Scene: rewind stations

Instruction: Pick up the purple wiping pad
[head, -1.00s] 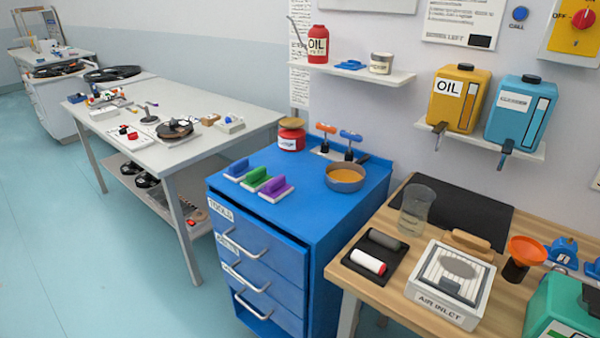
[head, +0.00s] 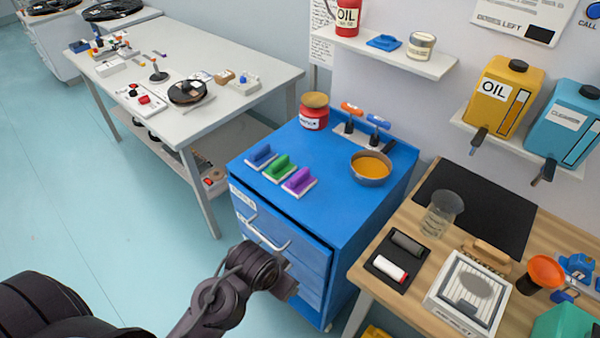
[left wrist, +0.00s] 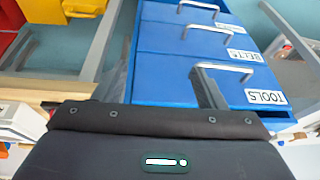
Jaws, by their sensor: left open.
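The purple wiping pad (head: 299,181) lies on top of the blue drawer cabinet (head: 325,214), near its front edge. It is the rightmost of three pads, beside the green pad (head: 279,168) and the blue pad (head: 261,157). My left gripper (head: 287,286) is in front of the cabinet, below its top and well short of the purple pad. It is open with nothing seen in it. The left wrist view shows the cabinet's drawer fronts (left wrist: 180,72) and no pads. My right gripper is in neither view.
A pan of orange liquid (head: 370,168) and a red jar (head: 314,112) stand behind the pads. Drawer handles (head: 262,236) stick out near my left gripper. A wooden table (head: 418,265) with rollers and a glass beaker (head: 441,214) is at the right.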

